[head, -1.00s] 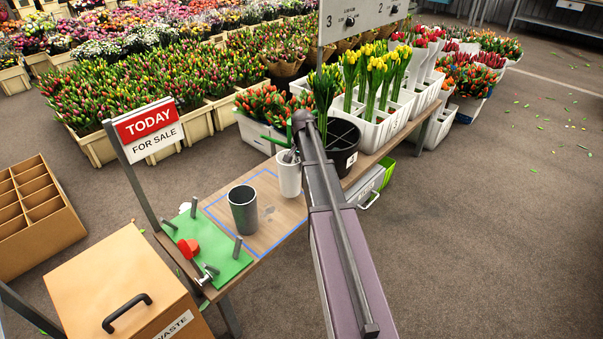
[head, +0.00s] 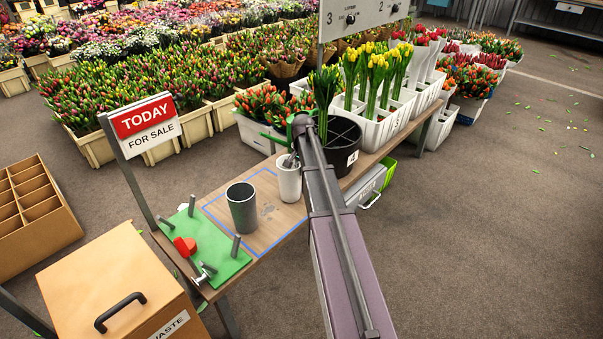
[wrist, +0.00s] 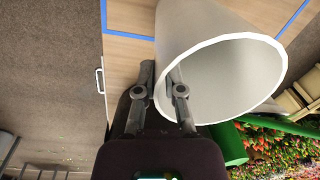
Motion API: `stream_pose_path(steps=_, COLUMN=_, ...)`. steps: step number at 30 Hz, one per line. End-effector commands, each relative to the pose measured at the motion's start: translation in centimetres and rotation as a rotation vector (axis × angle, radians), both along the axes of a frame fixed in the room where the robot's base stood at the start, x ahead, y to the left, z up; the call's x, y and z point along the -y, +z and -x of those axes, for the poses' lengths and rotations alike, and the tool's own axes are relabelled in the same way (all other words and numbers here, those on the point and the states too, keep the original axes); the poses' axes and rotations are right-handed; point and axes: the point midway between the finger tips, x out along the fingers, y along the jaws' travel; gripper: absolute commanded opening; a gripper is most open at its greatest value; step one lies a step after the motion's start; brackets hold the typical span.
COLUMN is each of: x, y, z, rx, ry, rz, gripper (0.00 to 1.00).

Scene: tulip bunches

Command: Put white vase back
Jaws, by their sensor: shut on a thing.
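The white vase (head: 289,183) is upright at the table's back side, at the far right corner of a blue outlined rectangle (head: 213,217). In the wrist view the vase (wrist: 215,30) shows its open mouth, which looks empty apart from a finger. My gripper (wrist: 162,82) is shut on the vase's wall, one finger inside the rim and one outside. In the head view my gripper (head: 289,160) is at the vase's rim, partly hidden by my arm. I cannot tell whether the vase's base touches the table. A dark grey vase (head: 242,209) stands inside the outline, left of the white vase.
A black bucket (head: 344,140) with green stems stands close right of the white vase. White crates of tulips (head: 382,132) lie beyond. A green board with pegs (head: 213,250) is at the table's left end. Tabletop (head: 262,238) is bare around the grey vase.

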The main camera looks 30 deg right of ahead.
Motion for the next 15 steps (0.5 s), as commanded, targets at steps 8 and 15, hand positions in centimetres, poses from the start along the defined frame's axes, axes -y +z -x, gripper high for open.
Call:
stream_pose_path(steps=8, x=0.02, y=0.04, z=0.00, rx=0.000, ry=0.000, rz=0.000, gripper=0.00)
stream_pose_path(steps=15, x=0.03, y=-0.22, z=0.01, rx=0.000, ry=0.000, rz=0.000, gripper=0.33)
